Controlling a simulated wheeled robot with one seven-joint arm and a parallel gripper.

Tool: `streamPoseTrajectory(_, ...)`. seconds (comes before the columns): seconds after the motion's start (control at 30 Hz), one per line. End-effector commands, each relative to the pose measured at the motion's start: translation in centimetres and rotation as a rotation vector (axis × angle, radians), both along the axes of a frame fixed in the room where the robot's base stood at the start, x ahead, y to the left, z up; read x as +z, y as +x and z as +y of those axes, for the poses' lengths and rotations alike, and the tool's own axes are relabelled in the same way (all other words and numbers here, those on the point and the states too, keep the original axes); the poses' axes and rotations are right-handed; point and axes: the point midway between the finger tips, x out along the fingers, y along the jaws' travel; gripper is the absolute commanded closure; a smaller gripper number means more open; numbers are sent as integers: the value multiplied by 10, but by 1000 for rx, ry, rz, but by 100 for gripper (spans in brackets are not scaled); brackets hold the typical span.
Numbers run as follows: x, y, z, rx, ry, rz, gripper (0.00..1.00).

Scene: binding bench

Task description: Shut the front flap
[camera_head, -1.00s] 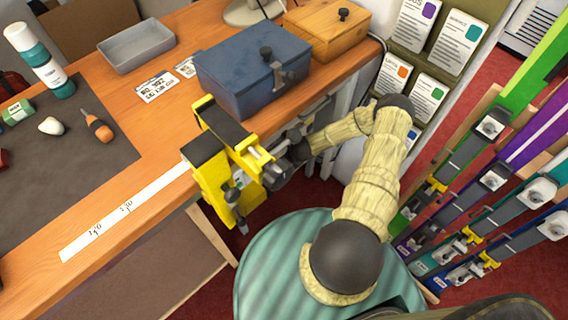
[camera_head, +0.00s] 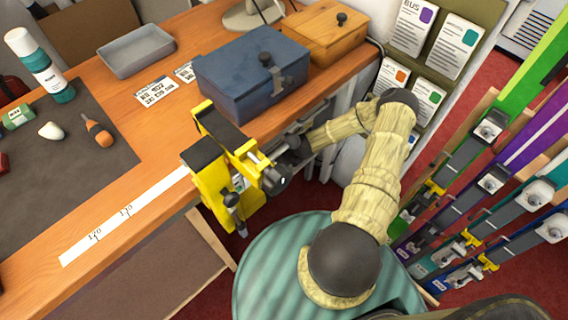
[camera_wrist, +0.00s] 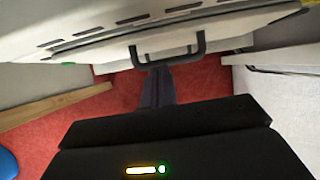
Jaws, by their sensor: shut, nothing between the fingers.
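In the wrist view, a pale slotted panel (camera_wrist: 105,35) with a dark U-shaped handle (camera_wrist: 166,52) spans the top; it looks like the front flap. How far it stands open I cannot tell. My gripper (camera_wrist: 156,73) is shut and empty, its dark fingers pointing at the handle from below in the picture. Whether they touch it is unclear. No flap is clearly visible there.
The wooden bench (camera_head: 165,205) carries a blue box (camera_head: 250,75), a wooden box (camera_head: 325,35) and a grey tray (camera_head: 137,50). Coloured boards with clamps (camera_head: 490,180) stand at right. In the wrist view, red floor (camera_wrist: 205,85) and a wooden strip (camera_wrist: 50,104) lie below.

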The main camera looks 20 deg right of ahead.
Motion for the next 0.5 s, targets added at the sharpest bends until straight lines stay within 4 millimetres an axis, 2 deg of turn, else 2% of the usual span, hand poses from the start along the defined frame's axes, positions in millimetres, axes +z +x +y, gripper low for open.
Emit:
streamPoseTrajectory(0.2,26,-24,-10,-10,-2,20,100)
streamPoseTrajectory(0.5,33,-32,-12,-12,-2,26,100)
